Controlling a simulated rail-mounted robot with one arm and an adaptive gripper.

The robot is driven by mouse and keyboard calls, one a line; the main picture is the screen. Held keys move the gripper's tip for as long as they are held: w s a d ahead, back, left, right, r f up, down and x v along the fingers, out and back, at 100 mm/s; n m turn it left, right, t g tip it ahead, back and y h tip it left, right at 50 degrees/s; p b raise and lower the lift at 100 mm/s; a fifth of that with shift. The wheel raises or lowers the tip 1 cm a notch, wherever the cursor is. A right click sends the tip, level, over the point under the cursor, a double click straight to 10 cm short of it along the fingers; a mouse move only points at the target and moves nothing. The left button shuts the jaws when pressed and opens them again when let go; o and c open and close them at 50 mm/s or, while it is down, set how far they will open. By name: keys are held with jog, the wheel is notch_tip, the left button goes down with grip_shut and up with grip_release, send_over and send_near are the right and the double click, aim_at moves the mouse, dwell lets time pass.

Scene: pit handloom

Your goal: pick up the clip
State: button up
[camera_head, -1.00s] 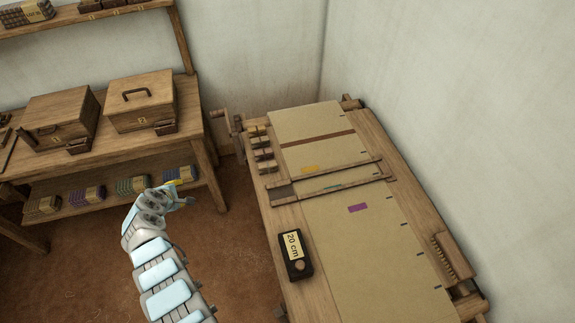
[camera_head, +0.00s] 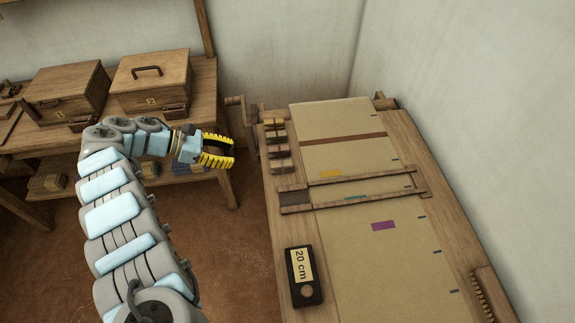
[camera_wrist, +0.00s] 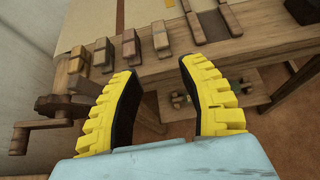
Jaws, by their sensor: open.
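Several small wooden clips (camera_head: 277,138) sit in a row along the left edge of the cloth on the loom, in shades of brown. They also show in the wrist view (camera_wrist: 160,39) across the top, beyond my fingertips. Which one is the task's clip I cannot tell. My gripper (camera_head: 232,150) has yellow ribbed fingers, spread apart and empty. It is to the left of the clips, beside the loom, and points toward them. In the wrist view my gripper (camera_wrist: 157,68) opens toward the middle clips, touching none.
The loom bears beige cloth (camera_head: 362,260), a crossing wooden frame (camera_head: 350,178) and a black "20 cm" gauge (camera_head: 302,277). A crank (camera_wrist: 45,125) juts from the loom's side. A bench with lidded boxes (camera_head: 152,84) stands behind my arm. Walls bound the back and right.

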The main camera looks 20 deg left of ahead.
jog(key=p, duration=0.3)
send_near(279, 164)
jog(key=x, duration=0.5)
jog(key=shift+s+d+r, duration=0.1)
jog(key=shift+f+b+x, duration=0.2)
jog(key=shift+b+x, duration=0.1)
jog(key=shift+x, duration=2.2)
jog(key=shift+w+d+f, duration=0.15)
jog(key=shift+w+d, duration=0.15)
grip_shut()
